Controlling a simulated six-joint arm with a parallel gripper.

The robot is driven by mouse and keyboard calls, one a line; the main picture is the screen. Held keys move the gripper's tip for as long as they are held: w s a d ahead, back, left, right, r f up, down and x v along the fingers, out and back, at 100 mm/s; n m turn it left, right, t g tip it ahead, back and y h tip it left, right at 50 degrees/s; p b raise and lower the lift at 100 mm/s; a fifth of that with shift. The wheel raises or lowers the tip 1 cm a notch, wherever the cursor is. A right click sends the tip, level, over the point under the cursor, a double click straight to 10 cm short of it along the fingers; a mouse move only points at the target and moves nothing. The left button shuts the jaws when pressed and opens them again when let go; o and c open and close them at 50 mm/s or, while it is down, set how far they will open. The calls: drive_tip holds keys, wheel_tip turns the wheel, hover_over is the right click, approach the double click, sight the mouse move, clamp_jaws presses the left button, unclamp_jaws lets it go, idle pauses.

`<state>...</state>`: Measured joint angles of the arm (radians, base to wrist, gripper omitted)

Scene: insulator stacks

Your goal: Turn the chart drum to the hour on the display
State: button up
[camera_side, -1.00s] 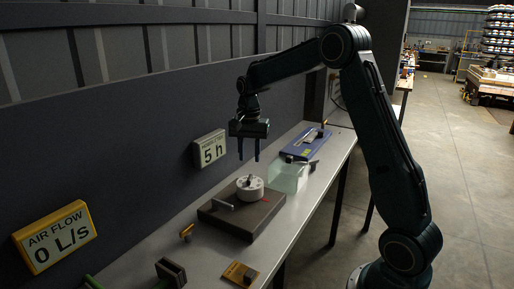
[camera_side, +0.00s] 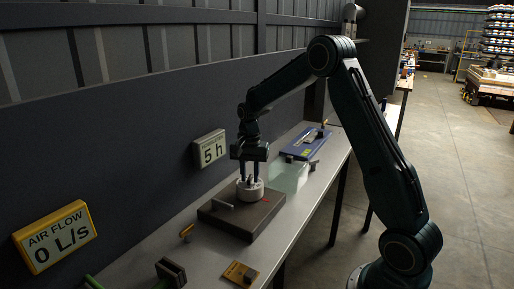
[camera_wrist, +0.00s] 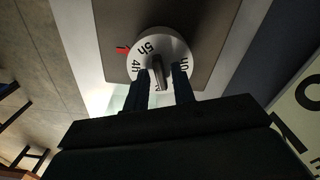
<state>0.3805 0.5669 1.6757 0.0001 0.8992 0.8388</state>
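The white chart drum (camera_side: 251,194) sits on a dark brown base (camera_side: 236,223). In the wrist view the drum (camera_wrist: 176,44) carries hour marks, with 4h and 5h readable, and a raised grip bar (camera_wrist: 158,73) across its middle. A red pointer (camera_wrist: 122,49) on the base lies at the drum's edge, between the 4h and 5h marks. The display (camera_side: 210,149) on the wall reads 5 h. My gripper (camera_side: 250,178) points down over the drum, its fingers on either side of the bar. It is open, with narrow gaps beside the bar in the wrist view.
A yellow air flow sign (camera_side: 56,237) reads 0 L/s. A blue device (camera_side: 304,144) and a clear, pale block (camera_side: 289,177) stand behind the drum. A small yellow plate (camera_side: 240,274) and a dark block (camera_side: 171,271) lie nearer on the bench.

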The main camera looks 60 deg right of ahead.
clamp_jaws()
drive_tip(key=shift+n, duration=0.5)
drive_tip(key=n, duration=0.9)
drive_tip(key=shift+r, duration=0.1)
idle(0.3)
drive_tip(key=shift+o, duration=1.3)
unclamp_jaws()
